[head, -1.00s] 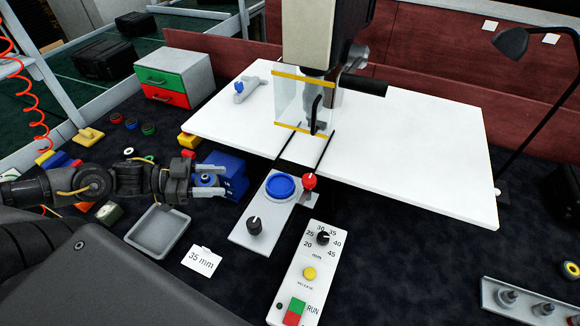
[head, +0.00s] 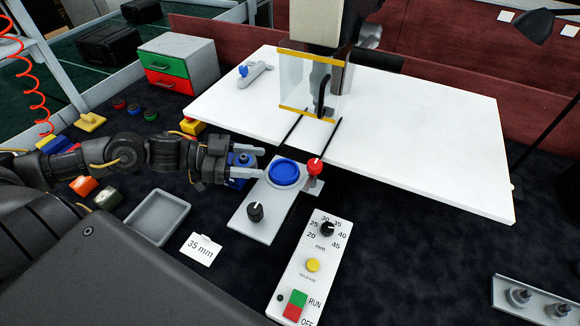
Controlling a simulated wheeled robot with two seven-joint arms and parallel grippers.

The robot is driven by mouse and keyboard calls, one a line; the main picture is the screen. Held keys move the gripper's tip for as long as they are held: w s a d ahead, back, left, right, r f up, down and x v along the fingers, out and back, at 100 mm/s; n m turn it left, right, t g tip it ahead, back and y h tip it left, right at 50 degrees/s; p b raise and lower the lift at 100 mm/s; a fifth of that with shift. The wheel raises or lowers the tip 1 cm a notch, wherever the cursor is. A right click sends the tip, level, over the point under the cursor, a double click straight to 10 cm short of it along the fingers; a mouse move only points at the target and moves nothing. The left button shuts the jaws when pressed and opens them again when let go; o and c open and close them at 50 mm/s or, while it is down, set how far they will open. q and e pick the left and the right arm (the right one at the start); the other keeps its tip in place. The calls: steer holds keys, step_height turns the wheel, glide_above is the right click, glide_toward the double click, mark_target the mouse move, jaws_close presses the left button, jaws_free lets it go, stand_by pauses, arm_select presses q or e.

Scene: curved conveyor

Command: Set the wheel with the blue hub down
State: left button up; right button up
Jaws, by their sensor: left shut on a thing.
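My left gripper (head: 252,161) comes in from the left and is shut on the small wheel with the blue hub (head: 242,159). The fingertips are close to the left edge of the grey plate (head: 241,215) that carries a round blue disc (head: 285,172). I cannot tell how high the wheel is above the surface below it. My right gripper is not in view.
A red knob (head: 315,166) stands right of the disc, and a black knob (head: 255,211) in front. An empty grey tray (head: 157,218) lies left of a "35 mm" card (head: 201,249). A control panel (head: 304,265) is in front. The white table (head: 430,150) is mostly clear.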

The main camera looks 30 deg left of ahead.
mark_target(290, 172)
arm_select(q)
steer(key=w+d, duration=0.1)
steer(key=d, duration=0.1)
steer(key=w+d+p, duration=0.1)
steer(key=d, duration=0.1)
steer(key=shift+w+r, duration=0.15)
steer(key=shift+w, duration=0.15)
steer(key=shift+w+d, duration=0.15)
steer(key=shift+d, duration=0.15)
steer(key=shift+p+x, duration=0.85)
steer(key=shift+x, duration=1.15)
steer(key=shift+a+f, duration=0.1)
steer(key=shift+f, duration=0.4)
steer(key=shift+f, duration=0.1)
steer(key=o, duration=1)
